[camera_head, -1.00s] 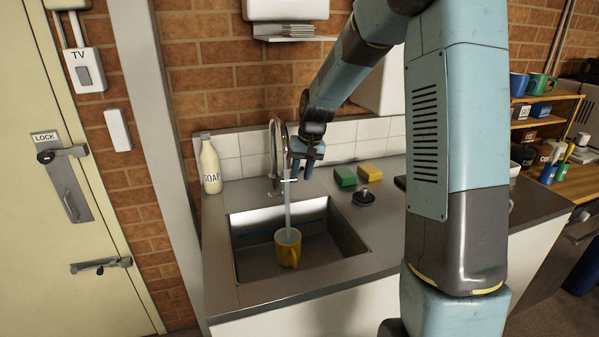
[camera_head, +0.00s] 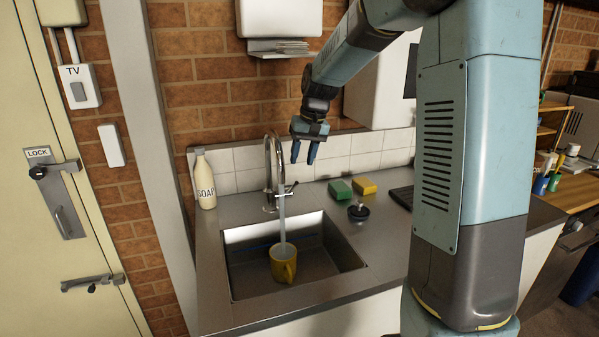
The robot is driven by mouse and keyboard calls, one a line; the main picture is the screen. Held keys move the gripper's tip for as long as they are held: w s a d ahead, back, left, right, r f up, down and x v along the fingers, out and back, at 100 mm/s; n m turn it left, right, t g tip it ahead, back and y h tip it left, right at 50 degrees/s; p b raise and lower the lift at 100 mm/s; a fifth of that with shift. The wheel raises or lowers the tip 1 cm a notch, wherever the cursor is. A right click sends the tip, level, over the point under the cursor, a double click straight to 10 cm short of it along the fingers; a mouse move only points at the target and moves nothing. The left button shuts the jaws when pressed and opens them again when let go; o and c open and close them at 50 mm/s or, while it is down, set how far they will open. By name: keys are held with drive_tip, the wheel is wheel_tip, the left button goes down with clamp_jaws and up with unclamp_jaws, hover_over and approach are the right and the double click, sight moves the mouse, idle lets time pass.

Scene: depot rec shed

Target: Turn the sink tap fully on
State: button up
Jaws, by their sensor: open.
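The chrome sink tap (camera_head: 268,172) stands behind the sink, with its curved spout over the basin and a short lever on its right side. A stream of water (camera_head: 282,220) falls from the spout into a yellow mug (camera_head: 283,264) standing in the steel sink (camera_head: 240,277). My gripper (camera_head: 303,153) is open and empty, pointing down, above and to the right of the tap lever, apart from it.
A soap bottle (camera_head: 204,180) stands left of the tap. A green sponge (camera_head: 340,191), a yellow sponge (camera_head: 364,185) and a dark sink plug (camera_head: 358,211) lie right of the sink. A dispenser (camera_head: 279,17) hangs on the wall above.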

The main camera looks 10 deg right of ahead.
drive_tip(key=v, duration=0.3)
drive_tip(key=shift+r, duration=0.15)
drive_tip(key=s+d+r+t+h, duration=0.1)
drive_tip(key=s+d+t, duration=0.1)
drive_tip(key=s, duration=1.4)
drive_tip(key=s+d+r+t+h, duration=0.1)
drive_tip(key=s+r+t, duration=0.1)
drive_tip(key=s, duration=1.4)
drive_tip(key=shift+d+r, duration=0.3)
drive_tip(key=shift+d, duration=0.1)
